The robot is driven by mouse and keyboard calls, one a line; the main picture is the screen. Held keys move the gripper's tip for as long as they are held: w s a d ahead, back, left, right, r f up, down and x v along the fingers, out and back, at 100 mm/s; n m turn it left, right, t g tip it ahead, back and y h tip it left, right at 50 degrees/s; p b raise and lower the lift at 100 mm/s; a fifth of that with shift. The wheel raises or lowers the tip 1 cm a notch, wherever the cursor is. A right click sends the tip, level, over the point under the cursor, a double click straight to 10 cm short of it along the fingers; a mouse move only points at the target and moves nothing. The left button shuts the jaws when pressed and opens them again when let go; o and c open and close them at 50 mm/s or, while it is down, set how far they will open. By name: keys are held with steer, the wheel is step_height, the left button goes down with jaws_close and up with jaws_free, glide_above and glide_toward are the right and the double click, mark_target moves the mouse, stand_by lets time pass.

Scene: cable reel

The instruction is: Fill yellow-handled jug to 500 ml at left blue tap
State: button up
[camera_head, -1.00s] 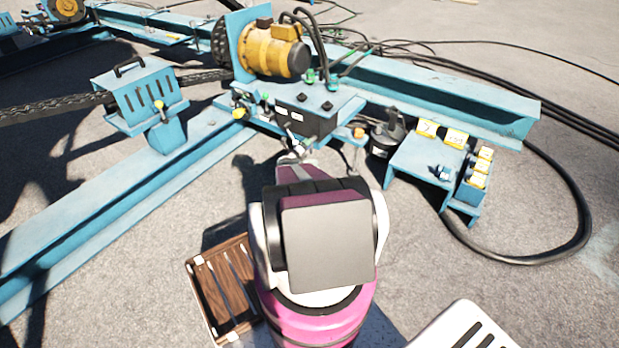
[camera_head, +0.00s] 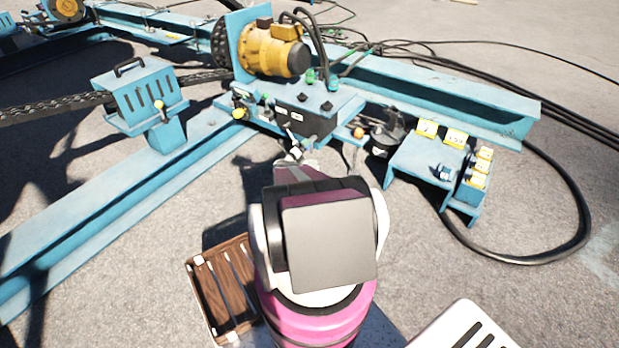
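My arm reaches away from me, and its pink and grey links hide much of what lies beyond. My gripper (camera_head: 296,154) shows only as a small pale tip in front of the black-fronted control box; its fingers are too small and too covered to tell open from shut. I cannot make out a yellow-handled jug or its 500 ml mark. Small yellow (camera_head: 239,113) and green (camera_head: 265,98) fittings sit at the left of the control box, but I cannot pick out a blue tap for certain.
A blue frame (camera_head: 120,210) with long beams lies on grey ground. A yellow motor (camera_head: 270,50) stands above the control box (camera_head: 312,113). A dark container (camera_head: 386,136) is beside a blue stand (camera_head: 425,158) with yellow labels. A wooden slatted crate (camera_head: 222,290) lies front left. A black cable (camera_head: 575,200) loops right.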

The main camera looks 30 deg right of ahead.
steer(key=v, duration=0.3)
steer(key=shift+a, duration=0.2)
stand_by(0.5)
